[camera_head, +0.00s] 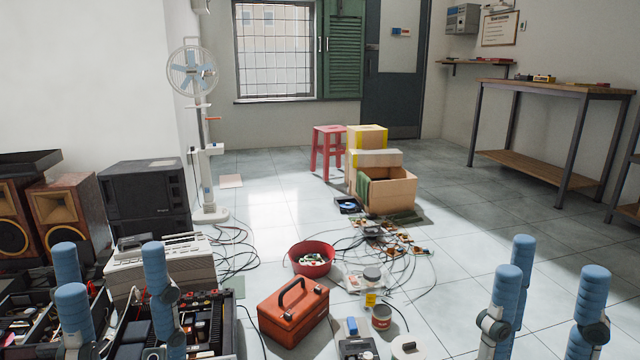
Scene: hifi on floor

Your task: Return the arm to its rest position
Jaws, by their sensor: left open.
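My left gripper (112,275) is at the lower left. Its blue padded fingers point up and stand apart, with nothing held between them. It shows in front of opened electronic units (205,325); I cannot tell whether it touches them. My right gripper (552,280) is at the lower right. Its blue fingers are also spread, with only bare floor showing between them. The lower parts of both arms are cut off by the bottom edge of the picture.
A red toolbox (294,309), a red bowl (312,260), cables and small parts lie on the floor between the grippers. Speakers (68,214) and a black stack (147,197) stand at left. A cardboard box (391,190) is mid-floor; a workbench (550,88) stands right. Floor at right is clear.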

